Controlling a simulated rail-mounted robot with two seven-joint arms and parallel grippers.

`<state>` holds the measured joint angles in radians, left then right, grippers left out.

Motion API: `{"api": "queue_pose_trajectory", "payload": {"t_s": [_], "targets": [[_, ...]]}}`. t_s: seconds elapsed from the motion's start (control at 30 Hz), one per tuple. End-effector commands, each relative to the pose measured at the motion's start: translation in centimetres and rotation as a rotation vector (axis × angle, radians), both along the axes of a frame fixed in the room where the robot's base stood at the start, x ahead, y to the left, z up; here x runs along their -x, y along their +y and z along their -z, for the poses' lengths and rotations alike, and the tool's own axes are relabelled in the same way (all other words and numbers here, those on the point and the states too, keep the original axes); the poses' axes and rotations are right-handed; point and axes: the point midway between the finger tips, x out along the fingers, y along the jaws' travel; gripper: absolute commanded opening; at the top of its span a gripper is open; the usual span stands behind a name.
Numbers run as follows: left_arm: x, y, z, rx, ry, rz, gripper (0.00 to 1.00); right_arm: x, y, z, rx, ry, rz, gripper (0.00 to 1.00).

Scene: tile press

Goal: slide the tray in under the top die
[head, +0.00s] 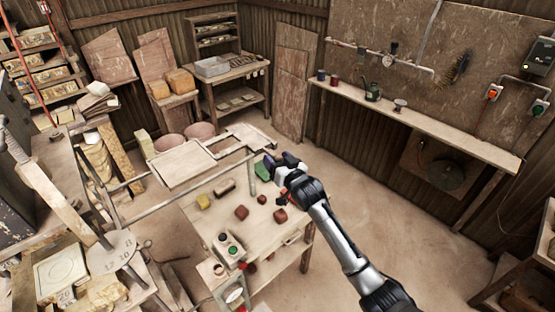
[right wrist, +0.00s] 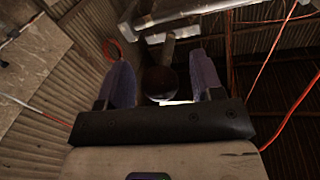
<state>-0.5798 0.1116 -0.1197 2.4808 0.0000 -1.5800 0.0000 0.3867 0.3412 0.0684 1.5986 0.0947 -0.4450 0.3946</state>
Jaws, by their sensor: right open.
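A flat pale board (head: 180,164), which looks like the tray, lies on a rail frame left of centre in the head view. An open pale frame (head: 244,138) with cut-outs extends from its right end. My right gripper (head: 278,163) is open, just right of and below that frame; I cannot tell whether it touches anything. In the right wrist view its two purple fingers (right wrist: 163,82) stand apart, with a dark round shape behind the gap. I cannot make out the top die for certain. My left gripper is not in view.
A work table (head: 225,212) below the rails carries several dark red blocks, a yellow block and a button box (head: 229,246). A round plate with numbers (head: 112,252) stands at the lower left. A shelf (head: 420,118) runs along the right wall. The floor (head: 370,190) right of the table is clear.

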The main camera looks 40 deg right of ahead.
Motion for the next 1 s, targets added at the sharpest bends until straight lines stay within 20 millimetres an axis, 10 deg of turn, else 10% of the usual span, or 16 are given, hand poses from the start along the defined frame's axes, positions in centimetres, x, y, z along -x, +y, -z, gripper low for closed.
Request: {"api": "queue_pose_trajectory", "payload": {"t_s": [0.27,1.0], "targets": [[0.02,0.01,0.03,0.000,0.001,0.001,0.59,-0.05,-0.01,0.00,0.000,0.000,0.000,0.60],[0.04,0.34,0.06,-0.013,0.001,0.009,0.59,-0.03,0.01,0.01,0.000,0.000,0.000,0.00]]}}
